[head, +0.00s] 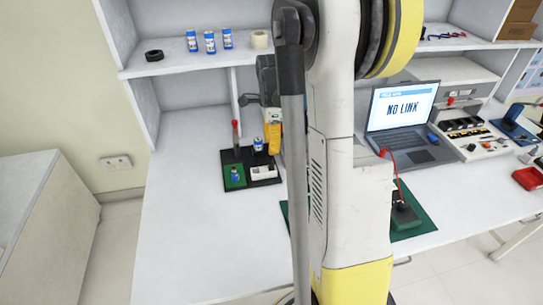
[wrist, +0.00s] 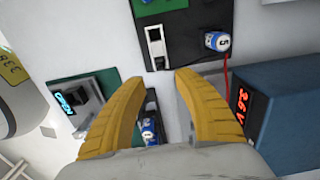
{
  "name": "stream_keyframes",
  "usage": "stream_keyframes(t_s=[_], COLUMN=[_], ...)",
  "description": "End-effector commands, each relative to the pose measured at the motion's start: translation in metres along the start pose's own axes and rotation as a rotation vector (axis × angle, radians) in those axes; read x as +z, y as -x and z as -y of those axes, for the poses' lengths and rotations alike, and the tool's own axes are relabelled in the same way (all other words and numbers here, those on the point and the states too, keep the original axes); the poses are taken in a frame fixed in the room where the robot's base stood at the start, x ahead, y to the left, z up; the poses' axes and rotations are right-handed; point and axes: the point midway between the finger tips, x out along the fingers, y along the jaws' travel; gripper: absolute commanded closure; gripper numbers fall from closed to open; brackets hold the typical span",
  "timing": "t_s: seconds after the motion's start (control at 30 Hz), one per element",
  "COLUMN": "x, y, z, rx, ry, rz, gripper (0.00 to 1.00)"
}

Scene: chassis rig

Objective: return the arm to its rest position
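My arm rises in front of the bench in the head view, and its yellow gripper (head: 272,138) hangs beside the black tray (head: 268,182). In the wrist view both yellow fingers of my gripper (wrist: 160,76) are spread, with a clear gap between their tips and nothing between the tips. A blue and white bottle (wrist: 149,131) shows lower down between the fingers; its distance from them is hard to tell. Another bottle marked 5 (wrist: 217,41) stands on a black board beyond the right fingertip. My arm column hides part of the bench.
Several blue bottles (head: 210,42), a black tape roll (head: 154,56) and a pale roll (head: 259,40) sit on the shelf. A laptop (head: 403,115) stands right of my arm. A blue meter box (wrist: 268,103) is close to the right finger. The left bench front is clear.

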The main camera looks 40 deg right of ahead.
Motion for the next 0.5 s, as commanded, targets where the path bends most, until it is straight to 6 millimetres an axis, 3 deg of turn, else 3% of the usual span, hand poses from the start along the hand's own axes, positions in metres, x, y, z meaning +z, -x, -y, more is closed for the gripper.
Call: stream_keyframes(t_s=[0.2,0.5], x=[0.000,0.000], y=[0.021,0.022], z=[0.000,0.000], rx=[0.000,0.000], ry=[0.000,0.000], rz=[0.000,0.000], gripper=[0.62,0.62])
